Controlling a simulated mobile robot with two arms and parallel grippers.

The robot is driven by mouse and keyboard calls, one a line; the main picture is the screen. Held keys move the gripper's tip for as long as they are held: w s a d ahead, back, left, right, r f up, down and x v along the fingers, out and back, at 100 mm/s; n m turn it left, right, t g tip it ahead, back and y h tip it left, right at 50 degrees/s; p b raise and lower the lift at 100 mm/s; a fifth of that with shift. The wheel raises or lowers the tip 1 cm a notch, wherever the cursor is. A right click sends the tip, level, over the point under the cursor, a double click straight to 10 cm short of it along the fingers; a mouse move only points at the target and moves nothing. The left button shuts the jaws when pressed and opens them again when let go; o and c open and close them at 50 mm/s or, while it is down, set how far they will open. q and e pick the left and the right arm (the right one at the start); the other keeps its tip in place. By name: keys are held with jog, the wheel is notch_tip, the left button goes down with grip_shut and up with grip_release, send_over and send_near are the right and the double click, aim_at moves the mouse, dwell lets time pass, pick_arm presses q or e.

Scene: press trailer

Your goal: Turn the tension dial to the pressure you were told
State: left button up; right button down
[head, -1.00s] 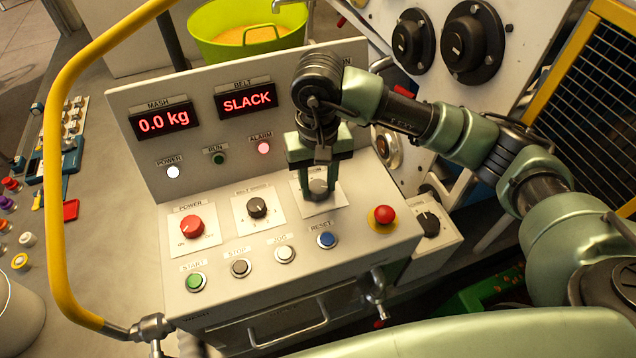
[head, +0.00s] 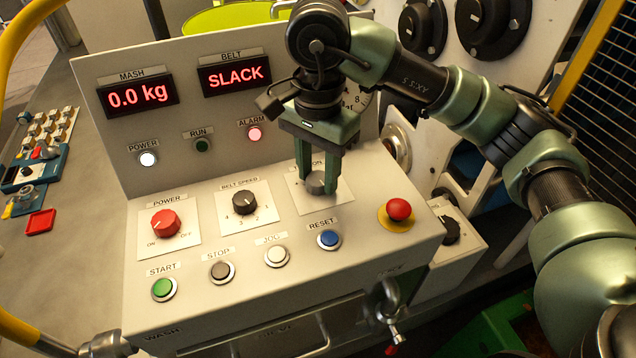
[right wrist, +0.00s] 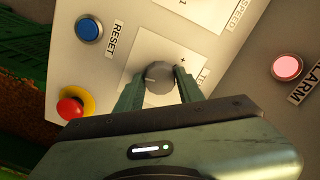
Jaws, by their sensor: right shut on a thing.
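The tension dial (head: 317,183) is a grey round knob on a white plate at the right of the control panel's sloped face. My right gripper (head: 318,186) comes down from above and is shut on the dial, one finger on each side. In the right wrist view the dial (right wrist: 159,77) sits between the two green fingers, with a light pointer mark on its left part and a plus sign on the plate. The belt display (head: 234,75) reads SLACK. A gauge face (head: 360,101) is mostly hidden behind my right arm. My left gripper is not in view.
The red emergency button (head: 399,209) and blue reset button (head: 329,239) are close to the dial. The belt speed knob (head: 244,202) and red power knob (head: 165,223) lie to its left. The alarm lamp (head: 255,134) glows pink. The mash display (head: 138,96) reads 0.0 kg.

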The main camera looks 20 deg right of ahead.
aim_at(318, 177)
jog(key=m+b, duration=0.2)
jog(key=m, duration=0.1)
jog(key=shift+f+m, duration=0.1)
jog(key=shift+m, duration=0.3)
jog(key=m+b, duration=0.2)
jog(key=m, duration=0.1)
jog(key=shift+m, duration=0.3)
jog(key=m+b, duration=0.1)
jog(key=m, duration=0.2)
jog(key=shift+m, duration=0.3)
jog(key=shift+m+b, duration=0.6)
jog(key=shift+m, duration=1.1)
jog(key=shift+r, duration=0.2)
jog(key=c, duration=0.9)
grip_release()
jog(key=shift+r+p, duration=0.3)
jog(key=shift+r, duration=3.55)
